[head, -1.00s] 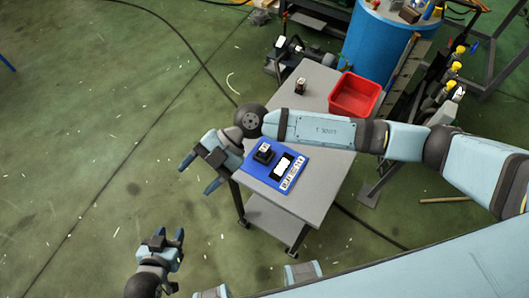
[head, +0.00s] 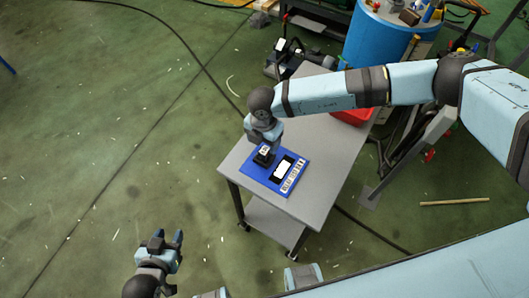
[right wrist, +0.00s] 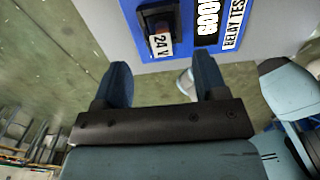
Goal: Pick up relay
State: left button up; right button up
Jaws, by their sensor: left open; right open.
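The relay (head: 264,156) is a small black block with a white label, sitting on the blue relay test board (head: 285,186) on the grey cart. The right wrist view shows the relay (right wrist: 159,40) with its "24 V" label, beyond the fingertips and lined up with the gap between them. My right gripper (right wrist: 160,75) is open and empty, with a blue finger on either side. In the head view it is foreshortened close by the relay, and its fingers are hard to make out. My left gripper (head: 168,238) is open and empty over the floor at lower left.
The board also carries a display and a printed label. A red bin (head: 352,117) on the cart (head: 318,200) is partly hidden behind my right arm. A blue drum (head: 378,38) stands behind. The cart top right of the board is bare.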

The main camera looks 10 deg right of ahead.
aim_at(265, 150)
jog(key=shift+d+f+p, duration=0.1)
jog(key=shift+f+p, duration=0.45)
jog(key=shift+f, duration=2.65)
jog(key=c, duration=1.1)
jog(key=shift+r, duration=0.1)
